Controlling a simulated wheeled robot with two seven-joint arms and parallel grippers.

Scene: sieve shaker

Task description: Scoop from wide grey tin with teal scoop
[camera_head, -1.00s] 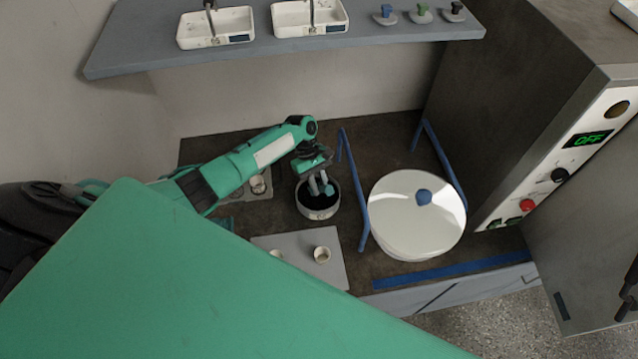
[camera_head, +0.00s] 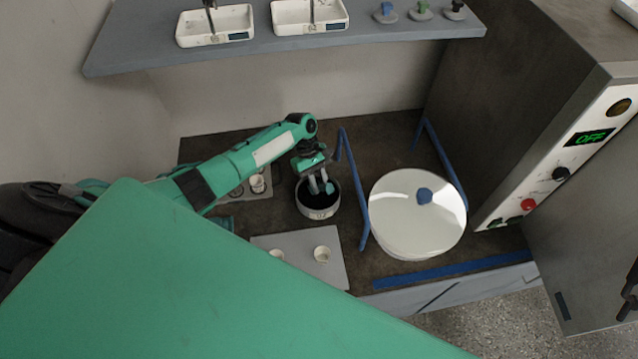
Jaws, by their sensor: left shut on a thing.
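The wide grey tin (camera_head: 319,213) stands on the dark worktop in the middle, left of the white round lid. Dark material shows inside it. My left gripper (camera_head: 321,188) points down over the tin's opening, its pale fingertips at or inside the rim. It is shut on the teal scoop (camera_head: 329,188), of which only a small teal bit shows between and beside the fingers. The rest of the scoop is hidden by the gripper and the tin. My right gripper is not in view.
A white lid with blue knob (camera_head: 417,216) stands right of the tin between blue rails (camera_head: 352,190). A grey board (camera_head: 300,250) with small cups (camera_head: 322,254) lies in front. Another cup (camera_head: 257,184) stands left. A shelf (camera_head: 160,52) with trays is above.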

